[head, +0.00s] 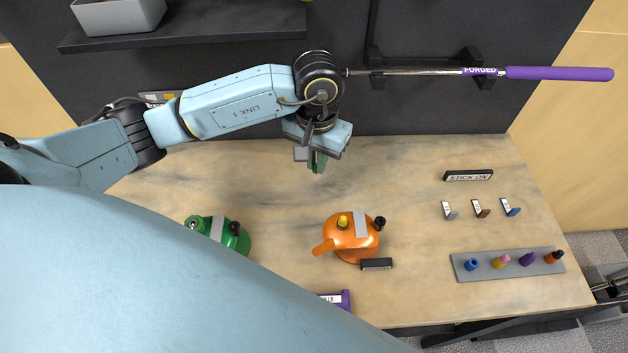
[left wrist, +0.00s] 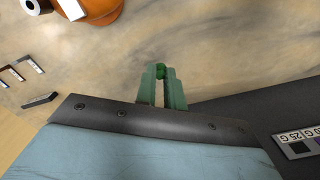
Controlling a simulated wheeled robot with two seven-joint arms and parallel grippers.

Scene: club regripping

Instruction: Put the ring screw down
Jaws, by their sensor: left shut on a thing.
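My left gripper (head: 317,162) points down over the back part of the wooden table, left of the tabletop's middle. Its green fingers are shut on the ring screw, a small dark green rounded piece that shows between the fingertips in the left wrist view (left wrist: 161,71). Most of the ring screw is hidden by the fingers. The bare tabletop (head: 270,185) lies beneath it. I cannot tell the exact gap to the surface. My right gripper is not in view.
An orange pot (head: 349,238) and a green pot (head: 230,236) stand nearer me. A club with a purple grip (head: 560,73) lies level across the back. The table's back middle is clear.

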